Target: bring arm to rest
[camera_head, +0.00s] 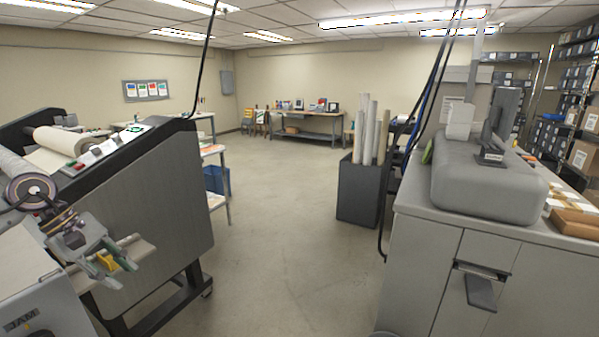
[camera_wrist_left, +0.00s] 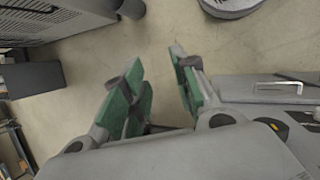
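My left arm comes in at the left of the head view, and its gripper (camera_head: 107,262) is beside the laminator (camera_head: 150,195), in front of its side. A small yellow part shows near the fingers; I cannot tell what it belongs to. In the left wrist view, the gripper (camera_wrist_left: 156,60) has its two green-padded fingers spread apart, with only bare floor showing between them. It holds nothing. My right gripper is in neither view.
A grey cabinet (camera_head: 450,265) with a handle stands at the right, bearing a rounded grey machine (camera_head: 487,188). A dark bin (camera_head: 360,192) holds several upright rolls. A long table (camera_head: 308,120) stands at the back. The floor (camera_head: 275,240) between laminator and cabinet is clear.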

